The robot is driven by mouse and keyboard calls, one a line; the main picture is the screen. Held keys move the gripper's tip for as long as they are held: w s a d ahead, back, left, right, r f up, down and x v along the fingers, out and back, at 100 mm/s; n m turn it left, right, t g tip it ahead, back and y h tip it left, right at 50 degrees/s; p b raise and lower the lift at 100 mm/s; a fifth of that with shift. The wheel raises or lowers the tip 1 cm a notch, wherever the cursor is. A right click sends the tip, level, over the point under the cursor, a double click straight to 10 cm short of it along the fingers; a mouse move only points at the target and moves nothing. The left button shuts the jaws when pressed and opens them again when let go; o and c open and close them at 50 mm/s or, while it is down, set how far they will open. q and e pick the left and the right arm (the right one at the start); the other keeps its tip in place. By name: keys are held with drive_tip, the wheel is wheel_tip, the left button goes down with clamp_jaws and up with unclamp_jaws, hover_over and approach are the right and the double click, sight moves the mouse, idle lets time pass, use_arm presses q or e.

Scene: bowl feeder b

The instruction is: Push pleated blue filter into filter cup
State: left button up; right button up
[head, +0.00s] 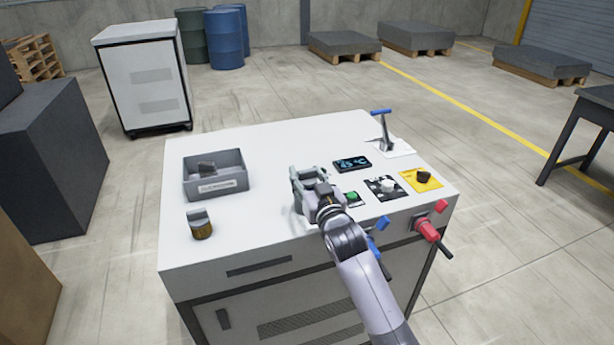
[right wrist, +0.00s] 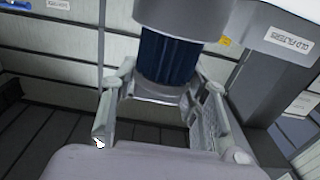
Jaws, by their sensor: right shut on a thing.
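My right gripper (head: 306,180) is low over the middle of the white cabinet top in the head view. In the right wrist view its fingers (right wrist: 160,88) stand on both sides of the blue pleated filter (right wrist: 166,58) and are shut on it. The far end of the filter meets a wider grey round part (right wrist: 185,16), which looks like the filter cup; how deep the filter sits in it is hidden. In the head view the gripper hides the blue filter. My left gripper is not in view.
A grey labelled bin (head: 216,185) and a brown cylinder with a grey top (head: 201,230) stand at left on the cabinet top (head: 270,145). A display (head: 352,164), knobs, a blue-handled lever (head: 383,128) and a red valve handle (head: 428,230) are at right.

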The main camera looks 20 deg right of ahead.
drive_tip(key=shift+f+p, duration=0.45)
drive_tip(key=shift+f, duration=1)
idle(4.5)
